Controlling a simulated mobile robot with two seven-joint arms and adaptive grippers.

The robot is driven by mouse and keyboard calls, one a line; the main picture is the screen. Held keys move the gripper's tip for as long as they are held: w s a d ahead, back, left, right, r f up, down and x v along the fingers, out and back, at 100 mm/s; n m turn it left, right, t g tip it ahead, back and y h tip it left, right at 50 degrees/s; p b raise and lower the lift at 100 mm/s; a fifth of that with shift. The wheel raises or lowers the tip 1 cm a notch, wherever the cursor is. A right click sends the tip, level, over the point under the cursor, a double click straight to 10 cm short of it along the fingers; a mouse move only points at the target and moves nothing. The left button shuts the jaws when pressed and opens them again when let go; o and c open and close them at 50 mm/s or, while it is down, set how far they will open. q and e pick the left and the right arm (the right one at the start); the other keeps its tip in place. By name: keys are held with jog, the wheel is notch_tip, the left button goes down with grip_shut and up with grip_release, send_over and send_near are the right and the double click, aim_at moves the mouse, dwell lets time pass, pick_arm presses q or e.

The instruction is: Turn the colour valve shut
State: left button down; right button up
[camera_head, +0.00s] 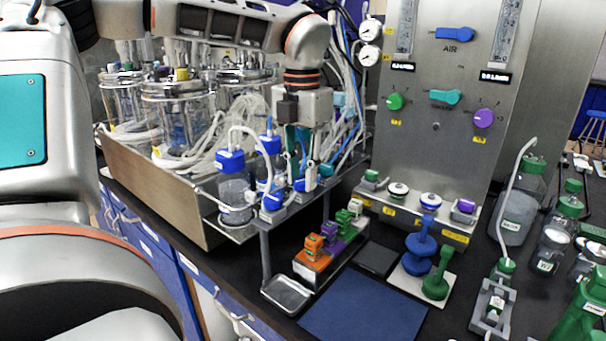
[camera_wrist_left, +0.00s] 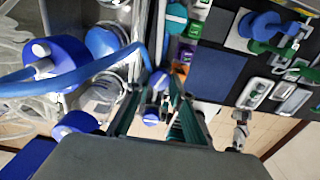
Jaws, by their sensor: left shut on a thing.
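My left gripper (camera_head: 299,158) reaches down from its arm over the metal rack in front of the glass vessels. Its teal fingers are closed on a small blue-and-white valve part (camera_head: 299,184), partly hidden by the fingers. In the left wrist view the gripper (camera_wrist_left: 158,105) has its fingers on either side of this blue piece (camera_wrist_left: 152,116). Which way the valve is turned cannot be made out. My right gripper is not in view.
Blue-capped bottles (camera_head: 235,190) and tubing crowd the rack beside the gripper. A steel panel (camera_head: 430,140) with a blue AIR handle (camera_head: 454,34) and coloured knobs stands to the right. Orange, purple and green blocks (camera_head: 316,244) sit in front. A blue mat (camera_head: 365,308) is bare.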

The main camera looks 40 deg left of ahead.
aim_at(302, 180)
pick_arm(q)
jog(key=m, duration=0.6)
jog(key=shift+r, duration=0.1)
jog(key=m, duration=0.4)
jog(key=shift+m+p, duration=0.45)
jog(key=shift+m, duration=1.15)
jog(key=c, duration=1.8)
grip_release()
notch_tip(302, 180, up, 12)
jog(key=shift+f, duration=0.1)
